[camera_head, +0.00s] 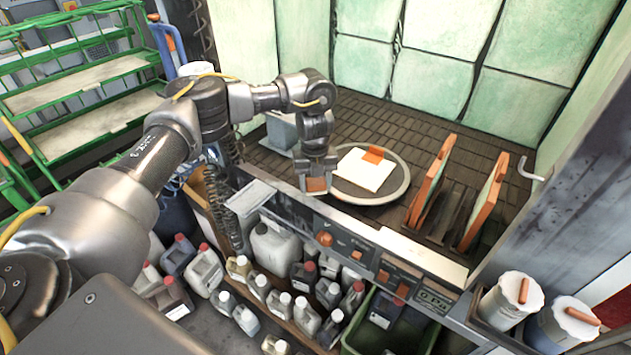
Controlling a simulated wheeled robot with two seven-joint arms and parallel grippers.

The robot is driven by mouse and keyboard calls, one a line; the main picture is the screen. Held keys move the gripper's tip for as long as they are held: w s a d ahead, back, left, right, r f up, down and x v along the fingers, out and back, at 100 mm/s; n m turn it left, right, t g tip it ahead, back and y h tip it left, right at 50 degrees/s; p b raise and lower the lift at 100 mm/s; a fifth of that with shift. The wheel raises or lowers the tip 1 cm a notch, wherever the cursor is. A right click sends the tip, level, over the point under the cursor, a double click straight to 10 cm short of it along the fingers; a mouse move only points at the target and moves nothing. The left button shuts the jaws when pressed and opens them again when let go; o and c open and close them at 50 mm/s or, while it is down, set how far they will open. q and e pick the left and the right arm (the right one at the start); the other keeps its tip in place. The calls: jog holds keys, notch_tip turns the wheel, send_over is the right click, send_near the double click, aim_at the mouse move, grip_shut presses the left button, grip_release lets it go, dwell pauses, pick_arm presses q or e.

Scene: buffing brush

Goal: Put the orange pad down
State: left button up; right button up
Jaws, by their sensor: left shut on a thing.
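My left gripper (315,188) points down at the front edge of the booth, just left of the round turntable (399,190). It is shut on a small orange-brown pad (316,184), which shows between its fingers. The pad's lower part and contact with anything below are hard to make out. A white square panel (362,173) lies on the turntable, with another small orange piece (374,153) at its far edge. My right gripper is not in view.
Two orange-edged panels (432,180) (484,202) stand upright in a rack right of the turntable. A grey box (282,131) stands behind my left gripper. Several bottles and jugs (274,246) crowd below the booth's control panel (345,242). Green shelving (75,80) stands at left.

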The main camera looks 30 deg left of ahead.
aim_at(315, 181)
pick_arm(q)
jog(key=shift+f, duration=0.2)
jog(key=o, duration=1.1)
jog(key=shift+r, duration=0.15)
notch_tip(315, 181, up, 13)
jog(key=shift+b, duration=0.65)
